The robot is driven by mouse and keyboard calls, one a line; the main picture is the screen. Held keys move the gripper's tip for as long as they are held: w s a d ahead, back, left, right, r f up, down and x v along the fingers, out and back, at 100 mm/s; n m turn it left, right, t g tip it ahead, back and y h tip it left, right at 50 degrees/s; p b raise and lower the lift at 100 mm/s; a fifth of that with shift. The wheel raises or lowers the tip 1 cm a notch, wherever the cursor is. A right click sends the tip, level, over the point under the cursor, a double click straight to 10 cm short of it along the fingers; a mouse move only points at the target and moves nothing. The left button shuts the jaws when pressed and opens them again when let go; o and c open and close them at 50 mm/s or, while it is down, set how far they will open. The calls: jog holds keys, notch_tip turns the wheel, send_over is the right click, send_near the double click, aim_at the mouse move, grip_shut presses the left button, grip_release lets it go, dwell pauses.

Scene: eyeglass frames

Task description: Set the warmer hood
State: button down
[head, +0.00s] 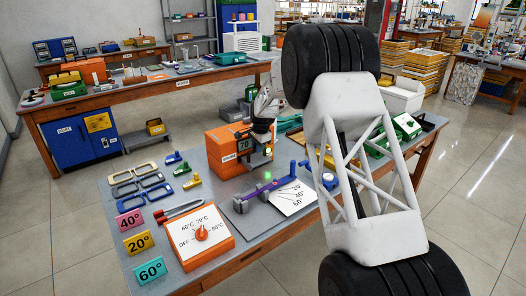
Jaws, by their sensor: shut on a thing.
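The orange warmer hood (228,158) stands on the grey work mat and bears a 70 display. The orange control panel (218,247) lies at the front, with a red dial (201,234) among OFF, 60, 70 and 80°C marks. My gripper (263,127) is at the upper right of the hood and appears shut on it; the fingertips are small and the exact hold is unclear. A purple part (262,188) sits below and right of the hood, near a small green ball or light (267,151).
Left of the hood lie several spectacle frames (143,188) and small coloured blocks (192,182). A white angle chart (294,197) lies right. My arm hides the bench's right part.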

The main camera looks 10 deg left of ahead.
jog(key=c, duration=1.1)
grip_release()
jog(key=shift+r, duration=0.15)
notch_tip(320, 180, up, 7)
jog(key=s+d, duration=0.1)
jog(key=shift+r, duration=0.2)
jog(key=shift+d+r, duration=0.1)
